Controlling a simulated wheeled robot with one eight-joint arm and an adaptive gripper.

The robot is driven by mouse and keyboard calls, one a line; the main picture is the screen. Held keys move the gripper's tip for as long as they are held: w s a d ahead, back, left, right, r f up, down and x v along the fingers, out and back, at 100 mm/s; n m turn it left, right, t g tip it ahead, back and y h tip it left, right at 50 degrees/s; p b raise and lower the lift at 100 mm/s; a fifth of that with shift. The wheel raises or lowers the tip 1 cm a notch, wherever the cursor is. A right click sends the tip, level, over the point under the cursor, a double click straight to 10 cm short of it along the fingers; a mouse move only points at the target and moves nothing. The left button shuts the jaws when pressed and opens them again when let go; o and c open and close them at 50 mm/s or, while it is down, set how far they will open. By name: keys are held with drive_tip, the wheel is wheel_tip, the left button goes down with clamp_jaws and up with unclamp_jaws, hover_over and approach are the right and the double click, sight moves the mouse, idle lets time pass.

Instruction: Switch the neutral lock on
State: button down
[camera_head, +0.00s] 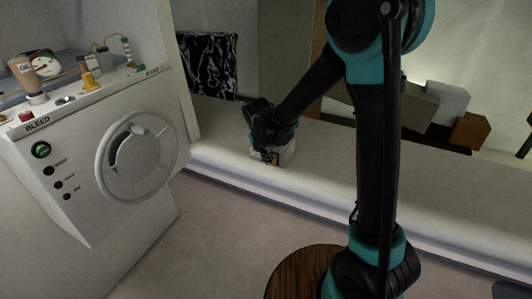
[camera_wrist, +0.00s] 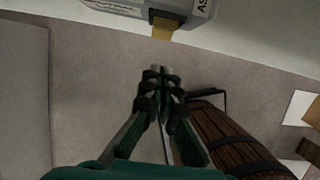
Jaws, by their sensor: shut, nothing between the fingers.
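No label reading "neutral lock" can be read in either view. A small grey-white box (camera_head: 287,153) sits at the pale ledge, and my gripper (camera_head: 268,154) is right by it, partly covering it. In the wrist view the box (camera_wrist: 130,8) is cut off by the top edge. Which position the tab is in, I cannot tell.
A white console (camera_head: 75,195) with a handwheel (camera_head: 137,155), a green-ringed knob (camera_head: 41,150) and "BLEED" labels stands at the left. Bottles and a gauge (camera_head: 41,66) are on top. A wooden barrel (camera_wrist: 225,135) stands on the floor at the right of the wrist view.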

sight(274, 162)
drive_tip(key=w+f, duration=0.1)
drive_tip(key=w+d+f, duration=0.1)
drive_tip(key=w+f, duration=0.1)
drive_tip(key=shift+w+d+f, duration=0.25)
drive_tip(key=shift+w, duration=0.15)
drive_tip(key=shift+w+f+t, duration=0.15)
drive_tip(key=shift+f+t, duration=0.15)
drive_tip(key=shift+t, duration=0.2)
drive_tip(key=shift+r, duration=0.2)
drive_tip(key=shift+w+d+r, duration=0.1)
drive_tip(key=shift+r, duration=0.55)
